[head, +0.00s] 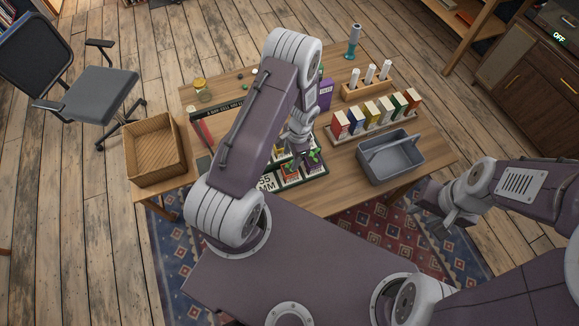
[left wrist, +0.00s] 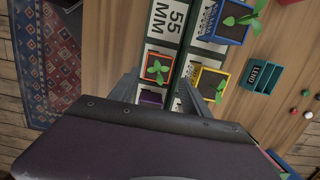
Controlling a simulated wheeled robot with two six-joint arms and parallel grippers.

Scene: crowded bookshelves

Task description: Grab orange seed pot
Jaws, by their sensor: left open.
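The orange pot (left wrist: 158,68) holds a small green seedling and sits in a tray (left wrist: 172,40) with white lettered plates. In the head view the orange pot (head: 290,169) is partly covered by leaves and my arm. My left gripper (left wrist: 160,92) is open and empty, with its fingers pointing down either side of the orange and purple pots. In the head view my left gripper (head: 299,142) is above the tray, largely hidden by its own arm. My right gripper (head: 440,213) is off the table's right front edge, and its jaws are unclear.
Yellow (left wrist: 208,80), blue (left wrist: 222,25) and purple (left wrist: 151,98) pots stand close around the orange one. A wicker basket (head: 154,150) is left.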

